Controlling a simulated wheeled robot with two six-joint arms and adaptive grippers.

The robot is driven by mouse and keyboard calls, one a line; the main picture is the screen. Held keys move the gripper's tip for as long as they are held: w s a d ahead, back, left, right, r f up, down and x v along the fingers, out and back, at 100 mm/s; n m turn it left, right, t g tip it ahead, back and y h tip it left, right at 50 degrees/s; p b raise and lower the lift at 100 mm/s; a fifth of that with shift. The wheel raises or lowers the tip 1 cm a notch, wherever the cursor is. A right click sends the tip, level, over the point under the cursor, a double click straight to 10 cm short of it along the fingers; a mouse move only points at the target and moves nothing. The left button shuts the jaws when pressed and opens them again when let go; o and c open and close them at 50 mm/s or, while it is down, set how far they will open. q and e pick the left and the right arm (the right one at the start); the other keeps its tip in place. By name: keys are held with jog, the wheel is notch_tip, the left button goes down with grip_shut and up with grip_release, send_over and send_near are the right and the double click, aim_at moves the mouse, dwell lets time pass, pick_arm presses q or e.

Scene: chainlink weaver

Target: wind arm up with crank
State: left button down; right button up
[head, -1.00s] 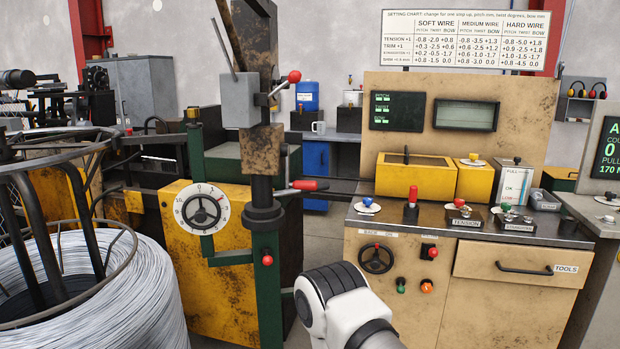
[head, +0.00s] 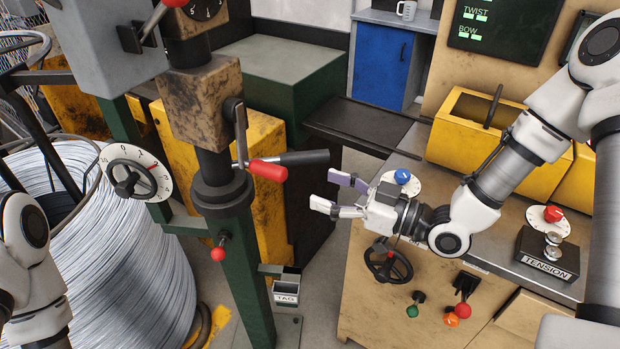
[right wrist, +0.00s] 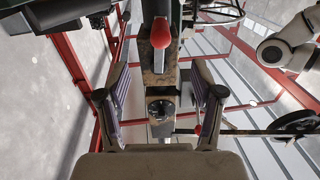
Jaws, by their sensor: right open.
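The crank (head: 240,135) is a dark bar on the side of a rusty block on the green post (head: 248,260). Its red handle (head: 268,171) points right, with a dark rod just behind it. My right gripper (head: 335,193) is open and empty, right of the red handle and apart from it, its fingers pointing left. In the right wrist view, a red grip (right wrist: 161,32), apparently the crank handle, shows beyond the gap between the open fingers (right wrist: 160,85). The grey arm head (head: 105,45) is at the upper left. My left gripper is out of view.
A numbered white dial (head: 160,178) and a wire coil (head: 120,250) are at the left. A red-knobbed lever (head: 218,253) sits below the crank. The control bench (head: 365,290), with a black handwheel (head: 388,262) and yellow box (head: 450,150), lies under my right arm.

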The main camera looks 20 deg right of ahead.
aim_at(285, 178)
jog(key=b+x, duration=0.2)
jog(key=x, duration=0.7)
jog(key=shift+a+f, duration=0.1)
jog(key=shift+a, duration=0.25)
jog(key=w, duration=0.1)
jog(key=w+a, duration=0.1)
jog(key=shift+w+a, duration=0.25)
jog(key=shift+w, duration=0.05)
jog(key=shift+s+a, duration=0.1)
grip_shut()
